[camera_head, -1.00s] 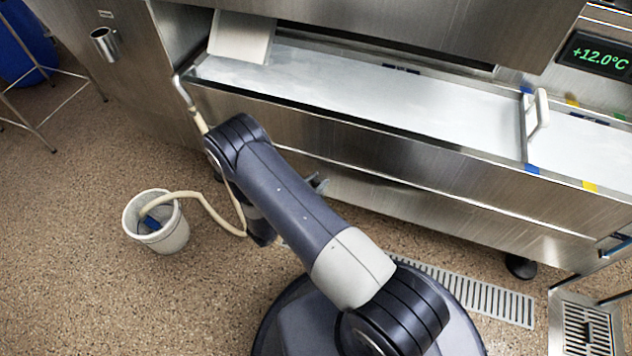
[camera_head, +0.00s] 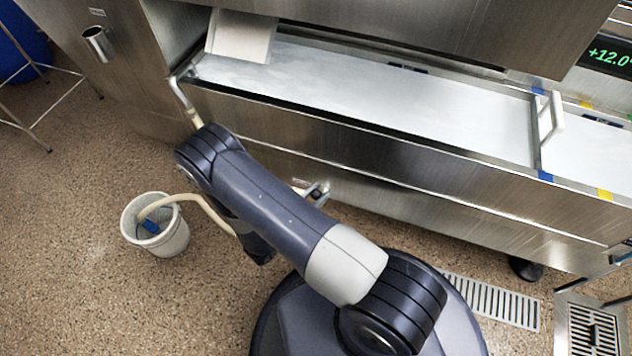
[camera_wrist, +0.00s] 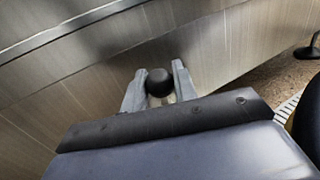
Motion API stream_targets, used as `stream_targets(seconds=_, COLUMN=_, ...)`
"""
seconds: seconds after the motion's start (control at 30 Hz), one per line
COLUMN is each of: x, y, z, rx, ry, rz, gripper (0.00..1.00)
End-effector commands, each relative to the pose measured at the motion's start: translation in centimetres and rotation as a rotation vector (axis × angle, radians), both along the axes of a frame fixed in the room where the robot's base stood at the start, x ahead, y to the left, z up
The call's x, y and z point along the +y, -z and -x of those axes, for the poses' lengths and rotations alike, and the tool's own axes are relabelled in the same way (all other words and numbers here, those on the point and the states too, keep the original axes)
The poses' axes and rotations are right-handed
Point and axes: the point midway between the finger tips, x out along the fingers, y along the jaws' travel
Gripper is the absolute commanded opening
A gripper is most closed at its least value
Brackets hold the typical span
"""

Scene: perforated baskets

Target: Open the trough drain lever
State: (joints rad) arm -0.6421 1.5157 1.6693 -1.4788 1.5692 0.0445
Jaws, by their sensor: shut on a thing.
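In the wrist view my gripper (camera_wrist: 160,80) has its two grey fingers on either side of a round black knob (camera_wrist: 160,83), shut on it. The knob looks like the end of the drain lever; the rest of the lever is hidden below and behind the fingers. The steel trough (camera_head: 380,145) runs across the head view, with a pale surface inside. Small metal parts (camera_head: 318,192) show past my arm, low on the trough front; I cannot tell which are valve and which are gripper.
A white bucket (camera_head: 170,240) with a hose (camera_head: 210,212) in it stands on the floor at left. A floor grate (camera_head: 500,303) lies at right, near a trough foot (camera_head: 525,268). A steel cup (camera_head: 98,42) hangs at upper left. Open floor lies at lower left.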

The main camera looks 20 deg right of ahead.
Motion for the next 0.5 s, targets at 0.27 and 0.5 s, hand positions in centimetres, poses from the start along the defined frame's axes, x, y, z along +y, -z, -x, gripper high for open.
stream_targets(seconds=0.27, x=1.2, y=1.6, z=2.0, rx=0.008, ry=0.000, rz=-0.001, gripper=0.00)
stream_targets(seconds=0.5, x=1.9, y=2.9, z=3.1, rx=0.008, ry=0.003, rz=-0.001, gripper=0.00)
